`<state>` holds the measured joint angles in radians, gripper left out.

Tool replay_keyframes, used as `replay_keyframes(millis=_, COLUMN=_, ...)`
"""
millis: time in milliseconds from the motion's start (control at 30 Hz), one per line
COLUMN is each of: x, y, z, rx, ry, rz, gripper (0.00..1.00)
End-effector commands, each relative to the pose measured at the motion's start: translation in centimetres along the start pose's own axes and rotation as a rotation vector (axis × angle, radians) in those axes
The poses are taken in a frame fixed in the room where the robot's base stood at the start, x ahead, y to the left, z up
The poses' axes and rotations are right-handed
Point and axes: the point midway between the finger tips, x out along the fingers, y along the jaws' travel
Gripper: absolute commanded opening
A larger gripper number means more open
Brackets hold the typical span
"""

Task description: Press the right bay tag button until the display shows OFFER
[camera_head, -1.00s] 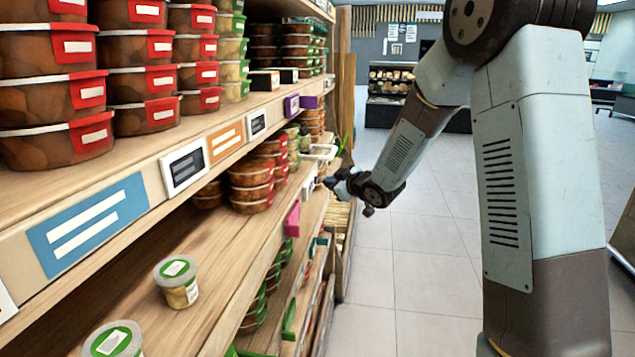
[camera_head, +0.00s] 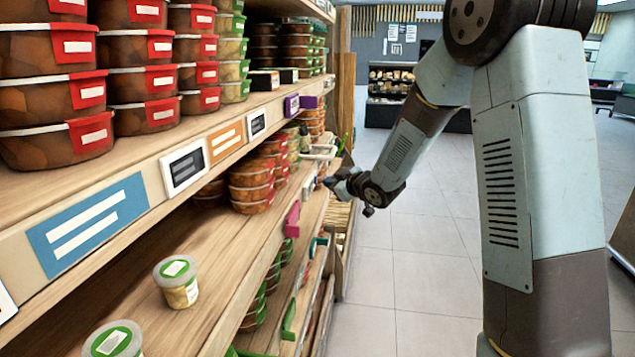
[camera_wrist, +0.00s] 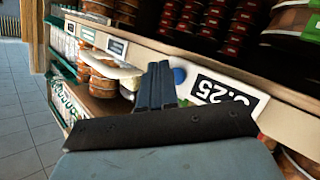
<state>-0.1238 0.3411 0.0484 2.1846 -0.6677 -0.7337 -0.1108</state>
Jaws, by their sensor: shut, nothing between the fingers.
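In the wrist view, a white shelf tag has a black display (camera_wrist: 226,92) whose figures end in ".25"; the front of the number is hard to read. A round blue button (camera_wrist: 179,75) sits at the tag's left end. My gripper (camera_wrist: 158,69) is shut and empty, its dark fingertips just left of the button and close to the shelf edge. I cannot tell whether they touch anything. In the head view, my gripper (camera_head: 336,182) is small and dark beside the far part of the shelf; the tag there cannot be made out.
A nearer display tag (camera_head: 185,165), a blue label (camera_head: 88,225) and a pink label (camera_head: 292,217) line the shelf edges. A white tray-like thing (camera_wrist: 112,68) protrudes left of my fingers. The tiled floor (camera_head: 430,270) is clear.

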Motion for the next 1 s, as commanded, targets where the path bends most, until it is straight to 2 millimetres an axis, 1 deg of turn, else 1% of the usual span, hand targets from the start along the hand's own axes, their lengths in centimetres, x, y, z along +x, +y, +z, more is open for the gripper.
replay_keyframes(millis=400, x=0.53, y=-0.41, z=-0.58, rx=0.000, ry=0.001, rz=-0.001, gripper=0.00)
replay_keyframes(millis=1000, x=0.69, y=-0.54, z=-0.69, rx=0.000, ry=0.000, rz=-0.001, gripper=0.00)
